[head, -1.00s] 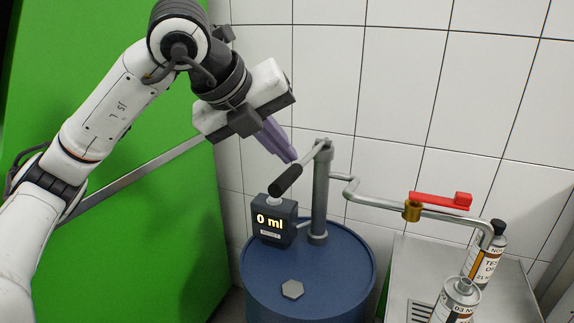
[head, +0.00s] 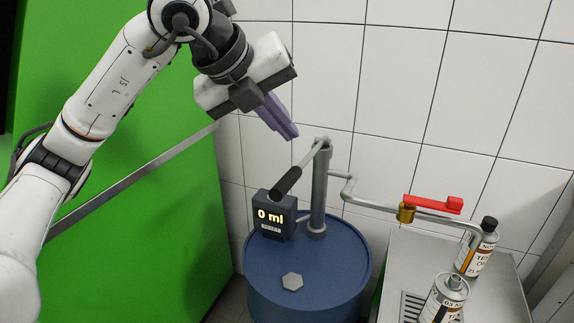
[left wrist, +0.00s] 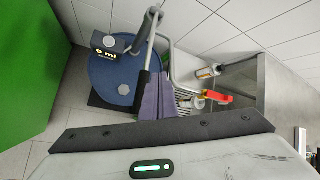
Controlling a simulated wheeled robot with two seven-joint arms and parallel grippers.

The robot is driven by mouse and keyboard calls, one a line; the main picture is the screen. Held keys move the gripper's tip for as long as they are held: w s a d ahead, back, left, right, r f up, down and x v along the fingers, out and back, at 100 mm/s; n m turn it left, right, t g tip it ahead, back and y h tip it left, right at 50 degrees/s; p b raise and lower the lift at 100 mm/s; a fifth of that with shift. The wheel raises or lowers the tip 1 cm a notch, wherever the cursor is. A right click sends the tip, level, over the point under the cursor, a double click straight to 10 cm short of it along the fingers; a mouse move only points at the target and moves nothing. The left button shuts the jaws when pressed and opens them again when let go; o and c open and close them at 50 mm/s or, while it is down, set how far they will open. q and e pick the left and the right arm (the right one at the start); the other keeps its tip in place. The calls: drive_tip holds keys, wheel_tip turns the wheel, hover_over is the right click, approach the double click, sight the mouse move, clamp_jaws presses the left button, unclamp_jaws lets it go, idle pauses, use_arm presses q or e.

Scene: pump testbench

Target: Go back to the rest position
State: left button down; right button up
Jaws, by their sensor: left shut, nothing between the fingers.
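My left gripper (head: 287,130) is in the upper middle of the head view, with its purple fingers shut and empty. It hangs above and behind the black handle of the pump lever (head: 287,180), apart from it. The fingers also show in the left wrist view (left wrist: 158,98), in front of part of the scene. The hand pump (head: 319,190) stands on a blue drum (head: 255,284). A counter box (head: 270,216) reading "0 ml" is at the pump's left. My right gripper is in neither view.
A red valve lever (head: 433,204) sits on the outlet pipe, right of the pump. Two bottles (head: 481,246) (head: 446,299) stand on a metal bench (head: 406,261) at the right. A green panel (head: 150,220) fills the left. White tiled wall lies behind.

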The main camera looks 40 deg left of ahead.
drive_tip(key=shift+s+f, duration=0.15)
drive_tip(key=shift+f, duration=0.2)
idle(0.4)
